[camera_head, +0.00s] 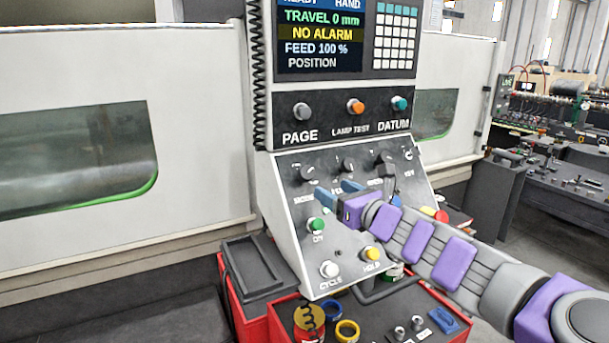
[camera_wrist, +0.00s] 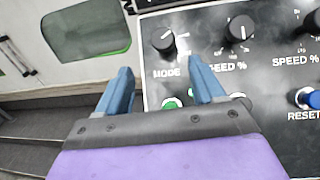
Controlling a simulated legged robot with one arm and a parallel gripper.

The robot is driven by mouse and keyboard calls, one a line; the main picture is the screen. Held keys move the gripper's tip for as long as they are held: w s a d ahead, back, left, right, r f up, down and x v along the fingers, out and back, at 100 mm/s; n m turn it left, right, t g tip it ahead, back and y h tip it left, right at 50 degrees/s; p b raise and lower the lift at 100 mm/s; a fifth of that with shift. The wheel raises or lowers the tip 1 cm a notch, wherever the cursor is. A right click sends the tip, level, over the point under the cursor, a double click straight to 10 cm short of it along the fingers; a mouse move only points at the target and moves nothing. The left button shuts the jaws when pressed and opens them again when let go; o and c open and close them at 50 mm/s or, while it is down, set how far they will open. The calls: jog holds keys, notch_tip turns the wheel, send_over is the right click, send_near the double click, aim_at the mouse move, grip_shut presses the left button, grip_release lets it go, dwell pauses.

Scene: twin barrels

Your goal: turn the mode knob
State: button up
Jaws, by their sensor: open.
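The mode knob (camera_wrist: 164,42) is a black round knob with a white pointer line, at the upper left of a dark control panel. The label MODE is under it in the wrist view. In the head view the mode knob (camera_head: 308,173) is the leftmost of a row of black knobs. My gripper (camera_wrist: 161,72) has its two blue fingers apart, with nothing between them. In the wrist view the knob shows beyond the fingertips, between their lines. In the head view my gripper (camera_head: 334,191) is over the panel, below and right of the knob, apart from it.
The feed knob (camera_wrist: 241,28) is to the right of the mode knob. A green button (camera_head: 317,224), a white button (camera_head: 329,269) and a yellow button (camera_head: 373,253) sit lower on the panel. A red tool cart (camera_head: 283,315) stands below. The screen (camera_head: 320,40) reads NO ALARM.

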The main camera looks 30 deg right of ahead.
aim_at(310, 175)
jog(key=w, duration=0.7)
jog(key=w+a+b, duration=0.1)
jog(key=w, duration=0.3)
jog(key=shift+w+f, duration=0.15)
jog(key=shift+w, duration=0.8)
jog(key=shift+a, duration=0.1)
jog(key=c, duration=1)
